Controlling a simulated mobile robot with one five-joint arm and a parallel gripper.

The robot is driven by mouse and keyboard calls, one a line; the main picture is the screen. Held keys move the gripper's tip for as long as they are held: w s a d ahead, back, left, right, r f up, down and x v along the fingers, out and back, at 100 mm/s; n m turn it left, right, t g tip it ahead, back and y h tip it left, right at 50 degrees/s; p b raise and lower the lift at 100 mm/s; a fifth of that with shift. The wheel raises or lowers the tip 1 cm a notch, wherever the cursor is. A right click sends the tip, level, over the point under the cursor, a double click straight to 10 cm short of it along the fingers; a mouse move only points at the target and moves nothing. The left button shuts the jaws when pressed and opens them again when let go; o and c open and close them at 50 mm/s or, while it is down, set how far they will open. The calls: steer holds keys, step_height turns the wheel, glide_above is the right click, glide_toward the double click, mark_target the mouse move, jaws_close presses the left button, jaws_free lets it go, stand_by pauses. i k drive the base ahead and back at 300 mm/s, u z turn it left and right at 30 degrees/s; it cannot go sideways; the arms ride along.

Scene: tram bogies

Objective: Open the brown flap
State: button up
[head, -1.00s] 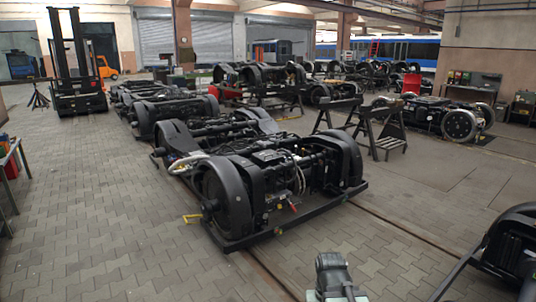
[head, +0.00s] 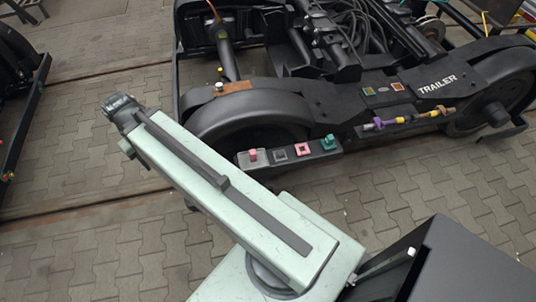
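The brown flap (head: 232,87) appears as a short brown strip on top of the left black wheel cover of the trailer bogie. It lies flat against the cover, with a small round knob at its left end. My pale green arm reaches up and left across the head view. Its dark end joint is left of the wheel cover, apart from the flap. No fingers of my gripper can be made out in this view.
The trailer bogie (head: 445,65) fills the upper right. A ledge (head: 262,160) on its near side carries small pink, grey and teal parts. A purple and yellow rod (head: 405,120) lies along its side. Another dark frame (head: 20,125) stands far left. Paved floor (head: 75,165) between is clear.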

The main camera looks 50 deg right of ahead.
mark_target(446, 112)
steer(key=z, duration=3.6)
steer(key=i, duration=1.8)
steer(key=u, duration=0.6)
steer(key=k, duration=0.3)
steer(key=z, duration=0.1)
